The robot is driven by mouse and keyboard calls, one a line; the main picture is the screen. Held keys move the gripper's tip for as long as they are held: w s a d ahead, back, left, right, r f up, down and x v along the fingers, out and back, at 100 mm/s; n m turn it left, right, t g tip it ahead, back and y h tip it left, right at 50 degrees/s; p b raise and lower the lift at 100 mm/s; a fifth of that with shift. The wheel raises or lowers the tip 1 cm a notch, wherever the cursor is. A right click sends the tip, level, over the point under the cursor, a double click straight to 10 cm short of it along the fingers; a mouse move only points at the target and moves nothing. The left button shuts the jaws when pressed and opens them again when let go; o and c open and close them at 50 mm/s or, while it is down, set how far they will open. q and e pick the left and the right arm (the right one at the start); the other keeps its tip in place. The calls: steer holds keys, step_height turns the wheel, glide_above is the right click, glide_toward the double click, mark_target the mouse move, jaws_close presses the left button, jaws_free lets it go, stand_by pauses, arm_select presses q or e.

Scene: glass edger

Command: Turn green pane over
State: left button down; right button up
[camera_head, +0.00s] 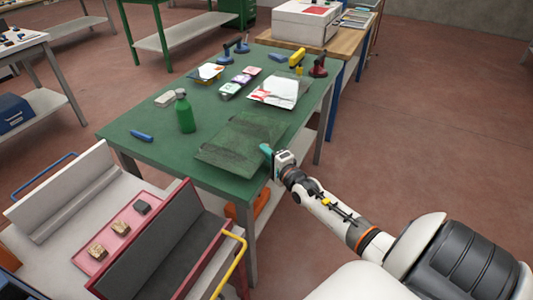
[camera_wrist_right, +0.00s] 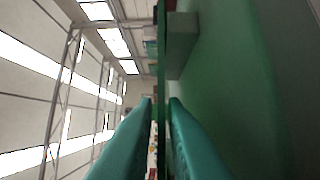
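The green pane (camera_head: 240,140) is a dark, see-through sheet. It lies about flat on the near right part of the green table (camera_head: 160,133), close to the table's right edge. My right gripper (camera_head: 266,150) is at the pane's right edge, with its teal fingers pointing in over the table. In the right wrist view its two fingers (camera_wrist_right: 160,102) stand close together on either side of a thin green edge. A narrow gap shows between the left-hand finger and that edge, so the fingers look not closed on it. My left gripper is in neither view.
A machine with a red-edged panel (camera_head: 165,250) stands at the near left.

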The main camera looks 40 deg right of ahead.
steer(key=o, duration=0.3)
steer(key=shift+s+f, duration=0.15)
steer(key=shift+f, duration=0.1)
steer(key=s, duration=0.7)
steer(key=s+a, duration=0.1)
steer(key=s, duration=0.3)
steer(key=shift+s+r, duration=0.2)
steer(key=shift+s, duration=0.15)
